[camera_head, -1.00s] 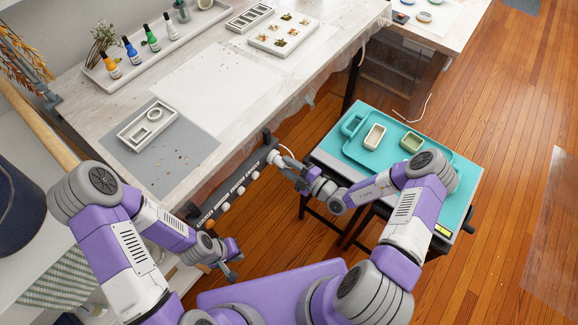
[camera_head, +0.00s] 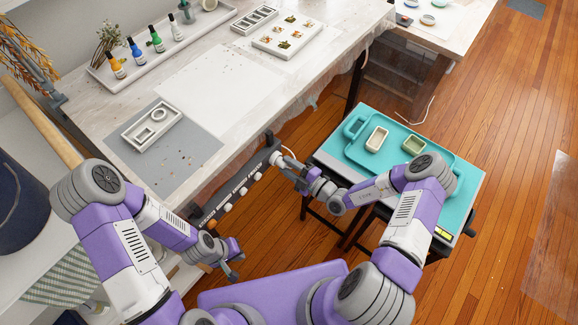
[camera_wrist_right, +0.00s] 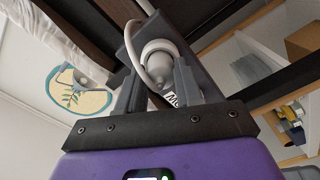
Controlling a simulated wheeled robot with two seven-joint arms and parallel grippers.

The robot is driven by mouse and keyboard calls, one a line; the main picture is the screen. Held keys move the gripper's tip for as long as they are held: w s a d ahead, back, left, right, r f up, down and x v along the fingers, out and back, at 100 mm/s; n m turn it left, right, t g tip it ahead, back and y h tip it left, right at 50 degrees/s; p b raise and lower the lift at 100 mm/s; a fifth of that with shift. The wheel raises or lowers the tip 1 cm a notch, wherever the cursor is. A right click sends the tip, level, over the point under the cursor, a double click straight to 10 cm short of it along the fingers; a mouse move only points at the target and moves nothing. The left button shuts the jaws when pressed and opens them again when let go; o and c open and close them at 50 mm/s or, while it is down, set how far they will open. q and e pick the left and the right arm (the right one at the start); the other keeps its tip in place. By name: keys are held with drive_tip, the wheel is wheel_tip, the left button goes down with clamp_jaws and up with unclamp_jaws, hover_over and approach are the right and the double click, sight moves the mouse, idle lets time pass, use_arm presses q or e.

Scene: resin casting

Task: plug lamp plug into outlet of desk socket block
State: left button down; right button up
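My right gripper (camera_head: 284,163) is at the plug. My left gripper (camera_head: 236,262) is open and empty below the strip's near end.
The worktable (camera_head: 225,122) holds a grey mat with a white mould, a bottle tray and more moulds.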

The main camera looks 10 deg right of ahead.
drive_tip(key=o, duration=0.4)
drive_tip(key=shift+o, duration=0.2)
drive_tip(key=p+v, duration=0.1)
drive_tip(key=v, duration=0.6)
drive_tip(key=s+a+f+n+g+y, duration=0.2)
drive_tip(key=s+a+n+g+y, duration=0.1)
drive_tip(key=s+a+n+g, duration=1.1)
drive_tip(key=s+d+f+n+g+h, duration=0.3)
drive_tip(key=s+n, duration=0.3)
drive_tip(key=n, duration=0.7)
drive_tip(key=w+d+n+t+h, duration=0.1)
drive_tip(key=n+h, duration=0.1)
drive_tip(key=n, duration=0.5)
drive_tip(key=d+f+n+t+h, duration=0.1)
drive_tip(key=n+h, duration=0.1)
drive_tip(key=n, duration=0.6)
drive_tip(key=w+d+f+n+t+h, duration=0.1)
drive_tip(key=d+n+h, duration=0.1)
drive_tip(key=n, duration=0.5)
drive_tip(key=shift+w+n+h, duration=0.35)
drive_tip(key=shift+n+h, duration=0.05)
